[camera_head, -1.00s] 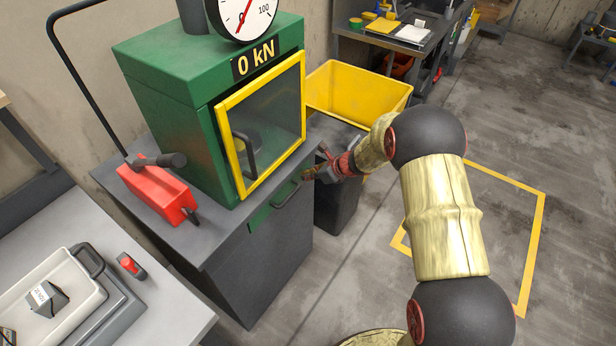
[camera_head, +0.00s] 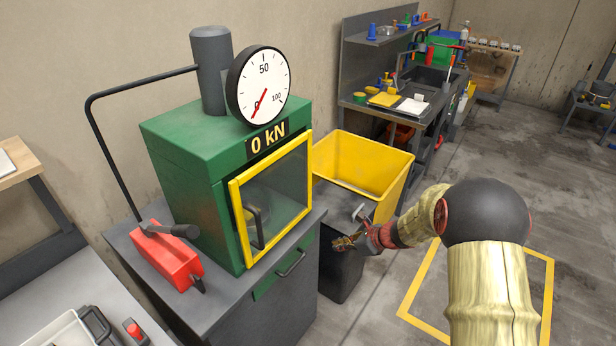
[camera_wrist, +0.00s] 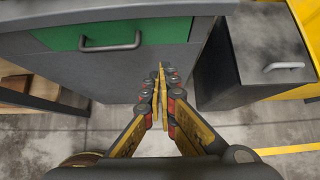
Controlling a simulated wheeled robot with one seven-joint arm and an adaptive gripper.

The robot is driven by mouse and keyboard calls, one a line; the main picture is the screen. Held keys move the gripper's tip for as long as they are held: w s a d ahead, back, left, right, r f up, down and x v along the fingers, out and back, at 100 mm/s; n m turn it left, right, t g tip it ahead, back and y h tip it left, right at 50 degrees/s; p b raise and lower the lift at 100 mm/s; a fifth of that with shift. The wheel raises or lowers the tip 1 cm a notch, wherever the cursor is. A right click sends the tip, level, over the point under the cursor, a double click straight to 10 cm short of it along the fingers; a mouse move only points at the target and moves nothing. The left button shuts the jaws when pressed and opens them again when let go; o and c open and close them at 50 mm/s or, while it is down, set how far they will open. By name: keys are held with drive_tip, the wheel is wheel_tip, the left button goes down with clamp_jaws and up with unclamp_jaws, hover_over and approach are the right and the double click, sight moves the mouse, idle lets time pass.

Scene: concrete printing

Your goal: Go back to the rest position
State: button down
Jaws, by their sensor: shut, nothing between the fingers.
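My gripper (camera_head: 347,242) is shut and empty in the head view, in the air to the right of the green press (camera_head: 190,165) and in front of the dark bin cabinet below the yellow bin. In the wrist view my gripper (camera_wrist: 161,72) points down past the grey cabinet, its two fingers together with nothing between them. The cabinet's green drawer front (camera_wrist: 150,33) with a grey handle is at the top of that view. My arm reaches in from the lower right of the head view.
The press door (camera_head: 275,200) with its yellow frame is shut, and the gauge (camera_head: 258,87) reads 0. A red pump (camera_head: 170,256) stands left of it. The yellow bin (camera_head: 375,165) is behind my gripper. Open concrete floor with a yellow marked square (camera_head: 425,326) lies to the right.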

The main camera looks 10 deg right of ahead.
drive_tip(key=s+a+r+n+g, duration=0.1)
drive_tip(key=s+r+n+g, duration=0.1)
drive_tip(key=s+n, duration=0.55)
drive_tip(key=s+a+r+n+g, duration=0.25)
drive_tip(key=s+n, duration=0.35)
drive_tip(key=s, duration=0.3)
drive_tip(key=s+d+r+n+t+h, duration=0.1)
drive_tip(key=s+r+n+t+h, duration=0.2)
drive_tip(key=s+r+n, duration=1)
drive_tip(key=s+r+h, duration=0.3)
drive_tip(key=s+r, duration=0.3)
drive_tip(key=r, duration=0.4)
drive_tip(key=shift+s+d+r+t, duration=0.2)
drive_tip(key=shift+s+d+t, duration=0.1)
drive_tip(key=shift+d+t, duration=0.05)
drive_tip(key=shift+n, duration=0.25)
